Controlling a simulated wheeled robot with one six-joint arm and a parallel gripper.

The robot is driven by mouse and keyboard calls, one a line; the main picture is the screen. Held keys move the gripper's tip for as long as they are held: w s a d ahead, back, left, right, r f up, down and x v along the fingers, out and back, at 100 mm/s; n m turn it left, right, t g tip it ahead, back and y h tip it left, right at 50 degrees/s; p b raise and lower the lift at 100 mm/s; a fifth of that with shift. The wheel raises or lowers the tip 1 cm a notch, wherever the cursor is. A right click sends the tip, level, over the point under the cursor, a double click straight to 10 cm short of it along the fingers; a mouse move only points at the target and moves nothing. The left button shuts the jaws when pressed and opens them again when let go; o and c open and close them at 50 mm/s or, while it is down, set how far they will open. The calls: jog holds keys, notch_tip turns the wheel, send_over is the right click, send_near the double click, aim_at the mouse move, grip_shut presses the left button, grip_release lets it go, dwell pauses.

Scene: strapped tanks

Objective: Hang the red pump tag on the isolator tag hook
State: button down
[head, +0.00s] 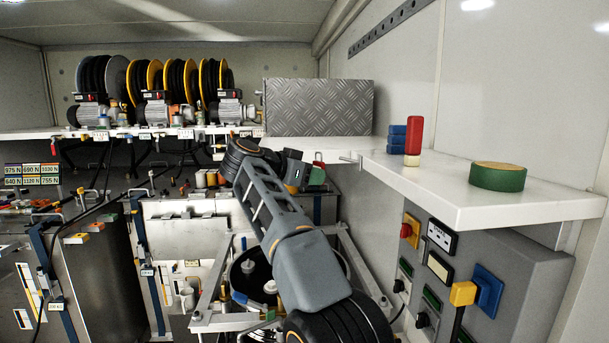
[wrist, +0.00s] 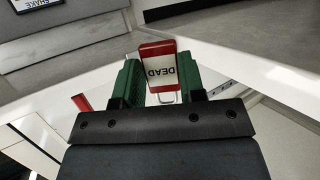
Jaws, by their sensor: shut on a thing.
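The red pump tag (wrist: 160,70) is a small red-edged plate with a white face reading "DEAD", seen upside down in the wrist view. My gripper (wrist: 157,82) has green fingers on both sides of the tag and is shut on it. In the head view my gripper (head: 311,174) is beside the shelf's left end, and a red bit of the tag (head: 318,164) shows at its tip. A small metal hook (head: 349,157) juts left from the shelf edge, to the right of and apart from the gripper; I cannot tell whether it is the isolator's. A pale wire loop shows below the tag.
A ridged metal box (head: 318,108) stands behind the gripper. A tank frame is below my arm.

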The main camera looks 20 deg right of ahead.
jog(key=s+d+f, duration=0.1)
jog(key=d, duration=0.7)
jog(key=shift+s+d, duration=0.2)
jog(key=shift+s, duration=0.15)
dwell(0.4)
jog(key=shift+f, duration=0.1)
dwell(0.6)
jog(key=c, duration=0.6)
grip_release()
